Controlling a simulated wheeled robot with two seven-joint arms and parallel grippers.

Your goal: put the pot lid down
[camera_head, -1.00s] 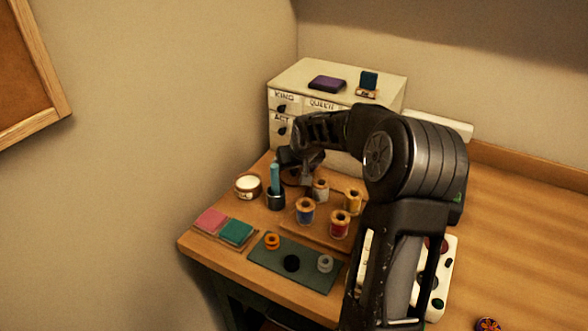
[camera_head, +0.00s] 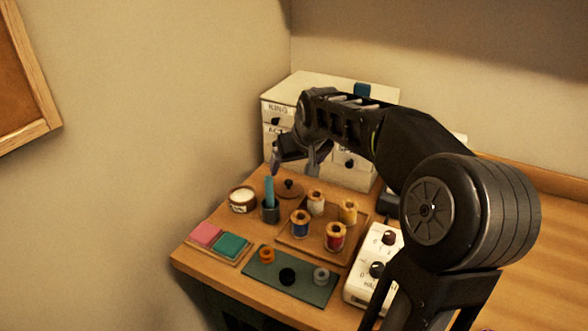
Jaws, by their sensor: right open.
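The pot lid (camera_head: 289,189), a small brown disc with a dark knob, lies flat on the wooden table, behind the blue candle-like stick in its dark holder. My right gripper (camera_head: 294,168) is open and empty, above the lid and apart from it, in front of the drawer cabinet. The round pot (camera_head: 242,200) stands uncovered to the left of the lid and shows white contents. My left gripper is out of view.
The blue stick in its dark holder (camera_head: 270,209) stands between pot and lid. Several thread spools stand on a wooden board (camera_head: 299,241) to the right. The labelled drawer cabinet (camera_head: 357,178) is behind. A white box with dials (camera_head: 361,285) is at front right.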

